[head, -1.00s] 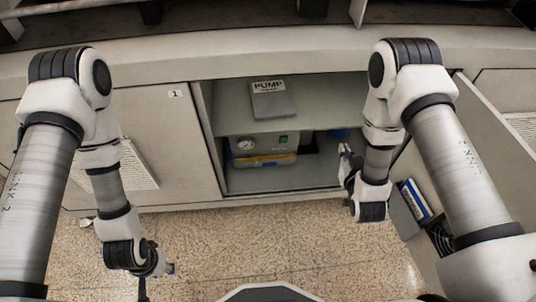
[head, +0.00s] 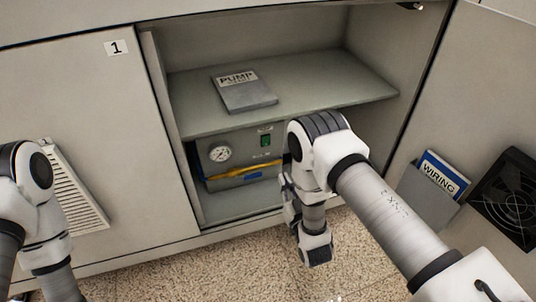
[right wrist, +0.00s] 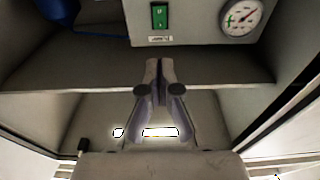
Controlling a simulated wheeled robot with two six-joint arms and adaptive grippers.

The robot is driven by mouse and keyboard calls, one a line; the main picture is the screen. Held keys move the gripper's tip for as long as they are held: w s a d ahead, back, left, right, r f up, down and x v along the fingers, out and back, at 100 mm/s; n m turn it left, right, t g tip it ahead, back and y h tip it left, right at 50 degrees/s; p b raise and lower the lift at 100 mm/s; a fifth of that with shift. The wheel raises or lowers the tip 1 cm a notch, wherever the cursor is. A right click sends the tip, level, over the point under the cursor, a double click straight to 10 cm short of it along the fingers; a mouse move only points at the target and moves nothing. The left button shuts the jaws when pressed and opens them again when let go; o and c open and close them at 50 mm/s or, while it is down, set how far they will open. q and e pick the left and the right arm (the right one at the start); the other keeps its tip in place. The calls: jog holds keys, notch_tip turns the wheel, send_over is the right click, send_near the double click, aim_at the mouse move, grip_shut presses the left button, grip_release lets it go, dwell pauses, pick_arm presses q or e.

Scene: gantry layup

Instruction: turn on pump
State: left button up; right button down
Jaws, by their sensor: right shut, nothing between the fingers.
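The pump (head: 240,143) is a grey box on the lower level of the open cabinet. Its front has a round gauge (head: 219,153) and a green switch (head: 266,140). In the right wrist view the pump front (right wrist: 190,38) shows at the top, with the green switch (right wrist: 159,16) and the gauge (right wrist: 240,15). My right gripper (right wrist: 160,66) is shut and empty; in that picture its tips lie below the switch, apart from it. In the head view the right gripper (head: 287,184) is at the cabinet opening, partly hidden by my arm. My left gripper is out of view.
A grey book marked PUMP (head: 246,92) lies on the shelf (head: 330,85) above the pump. The open door at right carries a holder with a WIRING binder (head: 440,172) and a black fan (head: 508,195). A closed door (head: 85,110) marked 1 is at left.

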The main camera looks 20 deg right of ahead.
aim_at(267, 138)
jog(key=shift+w, duration=0.1)
jog(key=w+b, duration=0.2)
jog(key=w, duration=0.2)
jog(key=w+r+b, duration=0.1)
jog(key=w+b, duration=0.1)
jog(key=w, duration=0.2)
jog(key=w+b, duration=0.2)
jog(key=w, duration=0.3)
jog(key=shift+a+r+b, duration=0.2)
jog(key=shift+b, duration=0.1)
jog(key=shift+w+r, duration=0.2)
jog(key=shift+w, duration=0.15)
jog(key=shift+w+r+p, duration=0.3)
jog(key=shift+r+p, duration=0.1)
jog(key=shift+p, duration=0.15)
jog(key=shift+f, duration=0.15)
jog(key=shift+s, duration=0.1)
